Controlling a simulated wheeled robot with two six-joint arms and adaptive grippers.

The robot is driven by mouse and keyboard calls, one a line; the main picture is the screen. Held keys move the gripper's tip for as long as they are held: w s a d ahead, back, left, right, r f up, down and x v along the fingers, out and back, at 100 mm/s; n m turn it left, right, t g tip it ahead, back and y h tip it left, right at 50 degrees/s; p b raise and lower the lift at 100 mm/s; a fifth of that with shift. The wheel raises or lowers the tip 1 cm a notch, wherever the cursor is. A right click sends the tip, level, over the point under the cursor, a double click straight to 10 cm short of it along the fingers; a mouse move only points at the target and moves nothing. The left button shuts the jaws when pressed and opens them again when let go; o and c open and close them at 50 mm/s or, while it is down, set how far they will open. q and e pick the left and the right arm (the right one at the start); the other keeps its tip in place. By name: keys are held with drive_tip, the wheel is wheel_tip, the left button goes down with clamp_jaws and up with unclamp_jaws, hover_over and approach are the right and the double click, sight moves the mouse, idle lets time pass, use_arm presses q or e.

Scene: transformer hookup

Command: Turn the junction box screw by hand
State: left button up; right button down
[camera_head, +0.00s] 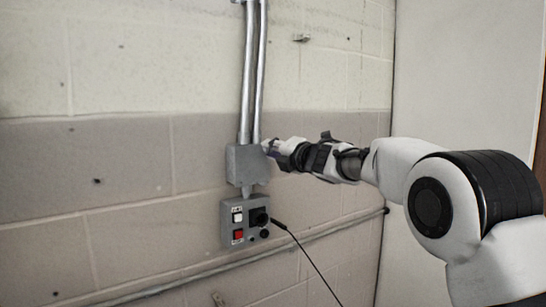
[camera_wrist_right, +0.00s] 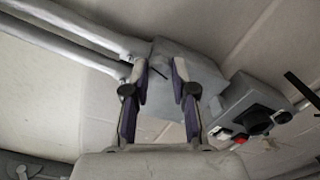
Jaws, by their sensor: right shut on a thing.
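The grey junction box (camera_head: 240,165) is mounted on the wall below two metal conduits. It also shows in the right wrist view (camera_wrist_right: 190,62). My right gripper (camera_head: 269,147) reaches in from the right, with its fingertips at the upper right of the box. In the right wrist view, the two fingers (camera_wrist_right: 160,72) stand on either side of a small dark part at the box, which I take to be the screw. The gripper is shut on it; the screw is mostly hidden and its turn angle cannot be told. My left gripper is not in view.
A control box (camera_head: 244,219) with a white button, a red button and a black knob sits just below the junction box. A black cable (camera_head: 305,252) hangs from it to the lower right. Metal conduits (camera_head: 253,70) run up the wall. The wall to the left is clear.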

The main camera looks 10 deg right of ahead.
drive_tip(key=shift+r+n+b, duration=0.25)
drive_tip(key=shift+n+b, duration=0.05)
drive_tip(key=shift+n, duration=0.3)
drive_tip(key=c, duration=0.9)
unclamp_jaws()
drive_tip(key=shift+c, duration=0.2)
drive_tip(key=shift+w+f, duration=0.1)
drive_tip(key=shift+f, duration=0.05)
drive_tip(key=v, duration=1.2)
drive_tip(key=shift+f, duration=0.1)
